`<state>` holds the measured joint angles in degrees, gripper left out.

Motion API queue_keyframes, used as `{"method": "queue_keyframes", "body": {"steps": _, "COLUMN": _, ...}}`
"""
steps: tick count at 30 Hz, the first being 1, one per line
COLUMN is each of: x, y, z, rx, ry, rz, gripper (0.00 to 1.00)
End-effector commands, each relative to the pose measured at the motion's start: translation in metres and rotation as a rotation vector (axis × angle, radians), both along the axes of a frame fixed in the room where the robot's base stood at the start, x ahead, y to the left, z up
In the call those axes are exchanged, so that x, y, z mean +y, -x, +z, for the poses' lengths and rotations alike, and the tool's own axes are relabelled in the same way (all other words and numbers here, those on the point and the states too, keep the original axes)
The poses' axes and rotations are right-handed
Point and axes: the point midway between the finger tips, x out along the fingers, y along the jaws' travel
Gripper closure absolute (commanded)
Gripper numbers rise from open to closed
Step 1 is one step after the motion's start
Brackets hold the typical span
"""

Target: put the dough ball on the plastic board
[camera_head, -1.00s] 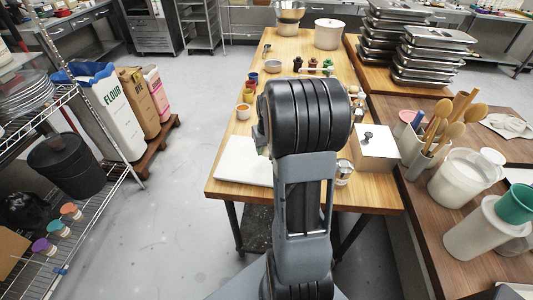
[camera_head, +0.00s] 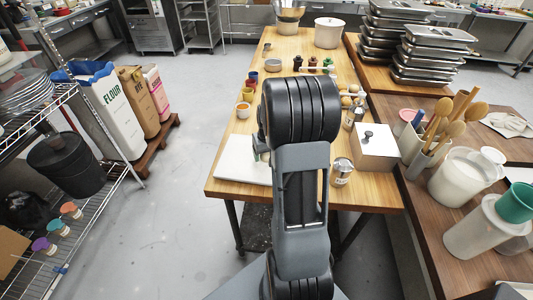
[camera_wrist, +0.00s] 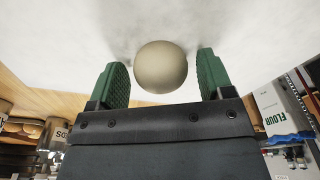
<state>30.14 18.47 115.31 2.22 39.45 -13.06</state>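The plastic board (camera_head: 238,162) is a flat white slab at the near left of the wooden table in the head view. In the wrist view the white board (camera_wrist: 60,45) fills the background. The pale beige dough ball (camera_wrist: 160,67) appears against it, between the green fingers of my gripper (camera_wrist: 160,80). Gaps show on both sides of the ball, so the fingers are open around it without gripping it. Dark shadows lie by the ball and fingertips; the ball looks to be resting on the board.
A metal shaker (camera_head: 342,172) and a cream box (camera_head: 375,148) stand right of my arm. Small cups, including one with orange contents (camera_head: 243,110), stand beyond the board. Jars and a spoon holder (camera_head: 428,150) crowd the right counter.

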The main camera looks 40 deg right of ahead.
Motion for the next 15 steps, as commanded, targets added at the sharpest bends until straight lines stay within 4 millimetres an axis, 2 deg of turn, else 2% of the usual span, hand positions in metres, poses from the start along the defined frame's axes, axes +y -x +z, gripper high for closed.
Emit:
{"method": "queue_keyframes", "body": {"steps": 9, "x": 0.0, "y": 0.0, "z": 0.002, "rx": 0.0, "ry": 0.0, "rz": 0.0, "gripper": 0.2}}
{"method": "queue_keyframes", "body": {"steps": 13, "x": 0.0, "y": 0.0, "z": 0.012, "rx": -0.002, "ry": 0.001, "rz": 0.0, "gripper": 0.2}}
{"method": "queue_keyframes", "body": {"steps": 15, "x": 0.0, "y": 0.002, "z": 0.023, "rx": -0.003, "ry": 0.002, "rz": 0.0, "gripper": 0.2}}
